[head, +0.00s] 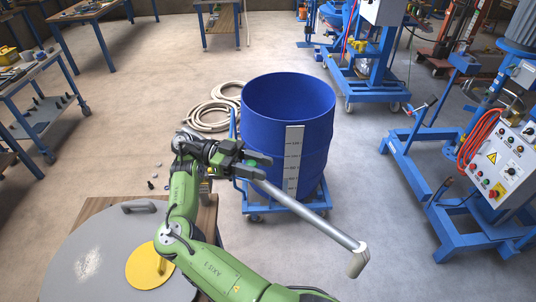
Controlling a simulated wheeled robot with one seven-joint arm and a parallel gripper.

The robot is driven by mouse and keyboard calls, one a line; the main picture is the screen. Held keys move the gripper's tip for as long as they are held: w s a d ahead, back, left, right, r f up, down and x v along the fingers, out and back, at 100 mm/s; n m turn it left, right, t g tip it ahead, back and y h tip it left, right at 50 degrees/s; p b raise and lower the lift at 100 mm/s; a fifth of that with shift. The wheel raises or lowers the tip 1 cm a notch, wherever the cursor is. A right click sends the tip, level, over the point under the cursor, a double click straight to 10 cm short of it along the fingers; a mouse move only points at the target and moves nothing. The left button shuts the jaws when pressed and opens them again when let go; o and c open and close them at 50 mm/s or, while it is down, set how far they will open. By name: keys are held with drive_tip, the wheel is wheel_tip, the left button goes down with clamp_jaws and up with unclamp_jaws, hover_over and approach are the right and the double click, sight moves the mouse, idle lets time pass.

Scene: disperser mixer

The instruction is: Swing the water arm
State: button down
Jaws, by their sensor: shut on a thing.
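The water arm (308,215) appears to be the long grey tube that slants down to the right in front of the blue drum. Its lower right end carries a short pale end piece (358,261). My gripper (263,168) is at the tube's upper left end, with its dark jaws closed on it. The exact contact is small and partly hidden by the jaws. The open blue drum (290,97) stands upright just behind my gripper, with a white level scale (292,160) on its front.
The drum stands on a blue wheeled dolly (254,207). A beige hose (205,112) lies coiled behind it. A grey round lid with a yellow disc (149,266) is at the lower left. A blue machine frame with a control box (503,161) stands at the right. Floor between drum and frame is clear.

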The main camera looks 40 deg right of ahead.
drive_tip(key=shift+s+a+y, duration=0.15)
drive_tip(key=shift+a+y, duration=0.15)
drive_tip(key=shift+a, duration=0.35)
drive_tip(key=c, duration=0.8)
unclamp_jaws()
wheel_tip(320, 180, up, 10)
drive_tip(key=shift+d+f, duration=0.1)
drive_tip(key=shift+f, duration=0.1)
drive_tip(key=shift+r, duration=0.25)
